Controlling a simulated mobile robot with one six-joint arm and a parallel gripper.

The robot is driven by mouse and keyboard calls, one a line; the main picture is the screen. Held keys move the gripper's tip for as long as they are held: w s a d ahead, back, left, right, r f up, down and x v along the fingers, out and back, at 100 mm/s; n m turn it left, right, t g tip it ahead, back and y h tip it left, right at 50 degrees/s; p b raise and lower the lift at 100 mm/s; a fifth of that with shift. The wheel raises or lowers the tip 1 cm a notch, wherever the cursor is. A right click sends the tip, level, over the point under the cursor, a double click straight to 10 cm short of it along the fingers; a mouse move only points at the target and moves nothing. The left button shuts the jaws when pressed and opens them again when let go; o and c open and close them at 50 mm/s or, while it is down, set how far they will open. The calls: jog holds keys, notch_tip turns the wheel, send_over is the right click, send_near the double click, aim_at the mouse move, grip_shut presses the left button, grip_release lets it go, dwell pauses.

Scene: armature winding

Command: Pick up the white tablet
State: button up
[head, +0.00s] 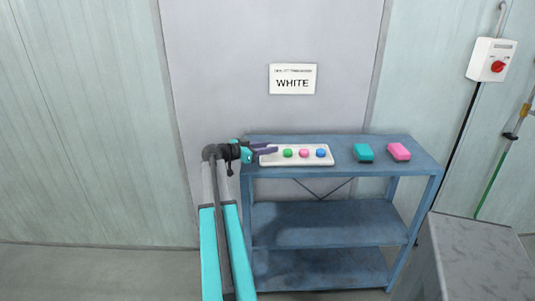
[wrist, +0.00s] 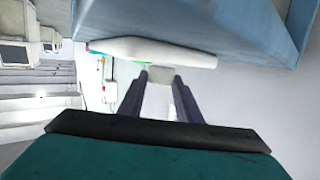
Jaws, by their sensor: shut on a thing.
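The white tablet (wrist: 160,76) is a small pale block between the dark fingertips of my gripper (wrist: 161,84) in the wrist view. My gripper is shut on it. In the head view, my gripper (head: 273,149) is at the left end of the white tray (head: 304,161), and the tablet is hard to make out against the tray. Green (head: 288,153), pink (head: 304,153) and blue (head: 321,153) round pieces sit in a row on the tray. I cannot tell whether the tablet still touches the tray.
The tray is on the top of a blue shelf unit (head: 330,223). A teal block (head: 363,153) and a pink block (head: 399,152) lie to its right. A sign (head: 293,79) reading "WHITE" is on the wall behind. A grey box (head: 480,255) stands at the front right.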

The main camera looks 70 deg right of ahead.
jog(key=shift+r, duration=0.45)
jog(key=shift+s+a+r, duration=0.15)
jog(key=shift+a+r, duration=0.05)
jog(key=shift+a, duration=0.05)
jog(key=s+a+r+b, duration=0.1)
jog(key=s+a+b, duration=0.2)
jog(key=s+a, duration=0.4)
jog(key=a, duration=0.6)
jog(key=shift+a+r, duration=0.25)
jog(key=shift+a, duration=0.15)
jog(key=shift+w, duration=0.15)
